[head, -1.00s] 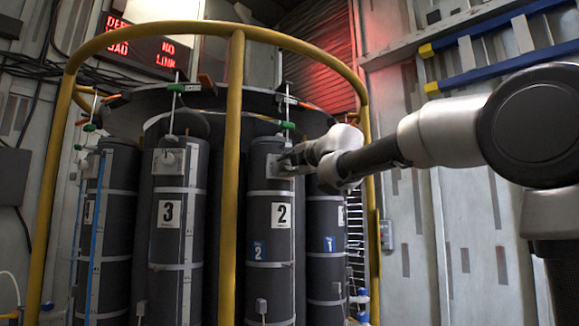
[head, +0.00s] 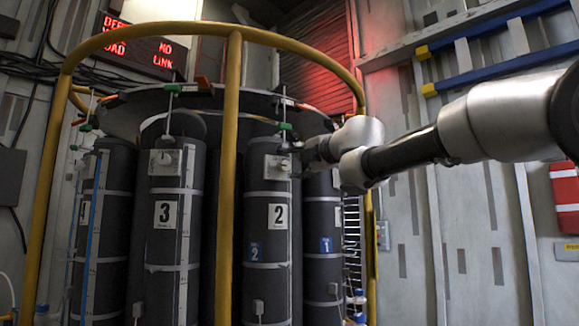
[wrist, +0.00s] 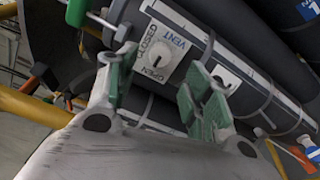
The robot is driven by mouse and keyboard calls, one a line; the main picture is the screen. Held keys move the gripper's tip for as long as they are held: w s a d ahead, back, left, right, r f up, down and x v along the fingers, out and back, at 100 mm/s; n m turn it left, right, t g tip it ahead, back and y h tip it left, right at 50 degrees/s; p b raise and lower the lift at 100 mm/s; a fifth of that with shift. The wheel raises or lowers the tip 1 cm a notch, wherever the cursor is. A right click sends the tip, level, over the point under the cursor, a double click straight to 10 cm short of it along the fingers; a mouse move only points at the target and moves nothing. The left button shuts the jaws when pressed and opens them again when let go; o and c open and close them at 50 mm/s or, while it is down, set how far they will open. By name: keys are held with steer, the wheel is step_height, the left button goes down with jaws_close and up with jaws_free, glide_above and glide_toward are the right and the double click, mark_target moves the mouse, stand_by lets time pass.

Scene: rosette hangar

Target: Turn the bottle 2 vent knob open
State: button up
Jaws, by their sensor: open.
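Bottle 2 (head: 266,285) is a dark grey upright cylinder with a white "2" label, behind the yellow rail. Near its top is a pale vent panel (head: 277,167). In the wrist view the panel (wrist: 183,75) reads CLOSED, OPEN and VENT around a round white vent knob (wrist: 160,61). I cannot tell for sure which word the knob's mark points to. My gripper (wrist: 161,84) is open, its green-padded fingers on either side of the panel in that view, with nothing between them. In the head view my gripper (head: 302,152) is just right of the panel.
A yellow rail (head: 231,180) curves around the bottles, with a post left of bottle 2. Bottle 3 (head: 163,285) stands to the left and bottle 1 (head: 322,275) to the right. Green-handled valves (head: 285,127) sit above the panels.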

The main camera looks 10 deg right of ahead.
steer(key=v, duration=0.5)
stand_by(0.4)
